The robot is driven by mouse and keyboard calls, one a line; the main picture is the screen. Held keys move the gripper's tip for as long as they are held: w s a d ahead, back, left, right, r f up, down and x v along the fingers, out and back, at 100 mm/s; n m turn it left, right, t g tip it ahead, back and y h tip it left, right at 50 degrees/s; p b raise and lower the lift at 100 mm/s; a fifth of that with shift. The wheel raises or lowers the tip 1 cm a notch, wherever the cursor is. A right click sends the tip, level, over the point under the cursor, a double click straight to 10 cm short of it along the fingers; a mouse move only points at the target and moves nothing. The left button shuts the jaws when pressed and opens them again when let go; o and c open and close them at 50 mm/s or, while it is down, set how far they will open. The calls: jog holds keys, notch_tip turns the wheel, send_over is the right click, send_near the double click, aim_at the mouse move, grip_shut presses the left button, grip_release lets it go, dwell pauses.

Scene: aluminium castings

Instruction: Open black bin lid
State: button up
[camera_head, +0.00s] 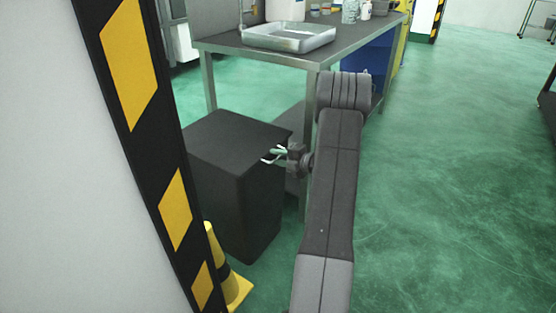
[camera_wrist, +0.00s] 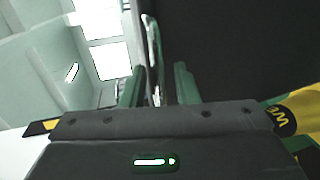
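The black bin (camera_head: 238,190) stands on the floor below the left end of the metal table. Its flat black lid (camera_head: 225,135) lies level and looks closed. My gripper (camera_head: 268,155) is at the lid's right side, near the top edge, with its two fingers pointing left and spread apart. In the wrist view, the fingers of my gripper (camera_wrist: 158,85) stand apart, and a large dark surface, probably the bin (camera_wrist: 235,50), fills the right. Thin bright and dark strips show between the fingers. I cannot tell whether the lid edge is between them or touched.
A metal table (camera_head: 350,45) with a metal tray (camera_head: 288,37) and several containers stands behind the bin. A striped black and yellow post (camera_head: 175,205) is close on the left. A yellow cone (camera_head: 238,288) stands before the bin. The green floor on the right is clear.

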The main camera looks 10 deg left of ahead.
jog(key=shift+a, duration=0.2)
grip_shut()
